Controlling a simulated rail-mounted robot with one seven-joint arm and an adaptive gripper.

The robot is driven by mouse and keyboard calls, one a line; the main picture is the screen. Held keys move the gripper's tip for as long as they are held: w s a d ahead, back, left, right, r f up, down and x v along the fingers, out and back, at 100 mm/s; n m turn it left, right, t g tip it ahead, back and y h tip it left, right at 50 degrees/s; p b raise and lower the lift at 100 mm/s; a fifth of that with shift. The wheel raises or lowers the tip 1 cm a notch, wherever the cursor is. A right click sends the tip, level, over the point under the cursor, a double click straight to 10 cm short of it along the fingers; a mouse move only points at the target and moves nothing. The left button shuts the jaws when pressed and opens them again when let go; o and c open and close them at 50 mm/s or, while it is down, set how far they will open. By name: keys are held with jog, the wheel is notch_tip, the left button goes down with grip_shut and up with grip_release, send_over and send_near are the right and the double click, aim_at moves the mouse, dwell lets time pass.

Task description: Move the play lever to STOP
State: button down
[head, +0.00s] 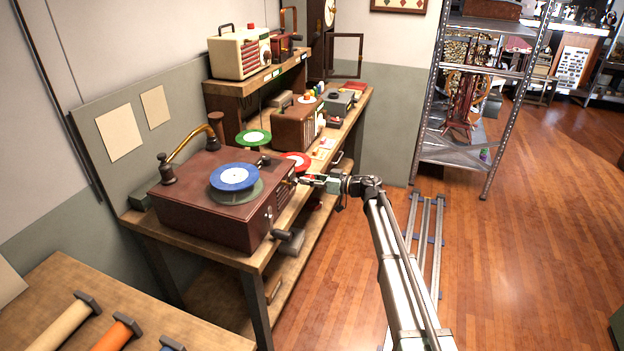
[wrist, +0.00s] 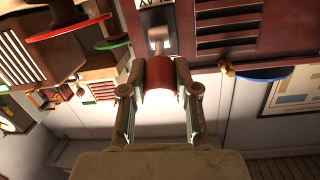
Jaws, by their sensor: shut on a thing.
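A dark red-brown record player (head: 205,195) stands on the wooden bench, with a blue record (head: 234,177) on top. My gripper (head: 304,181) is at the right end of its front face. In the wrist view my gripper (wrist: 159,80) has a finger on each side of the red grip of the play lever (wrist: 160,72) and is shut on it. The lever's short metal stem runs from the grip to a pale plate on the player's front. A label (wrist: 154,3) beside the plate is cut off by the picture edge, so STOP cannot be read.
A green record (head: 254,138), a red record (head: 296,160) and a brown radio (head: 298,123) are further along the bench (head: 262,256). The wooden floor in front of the bench is largely open.

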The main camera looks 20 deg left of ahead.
jog(key=c, duration=0.8)
grip_release()
jog(key=shift+a, duration=0.1)
jog(key=shift+c, duration=0.2)
jog(key=d+r, duration=0.1)
jog(key=d, duration=1.1)
jog(key=shift+s+r, duration=0.2)
jog(key=shift+s, duration=0.1)
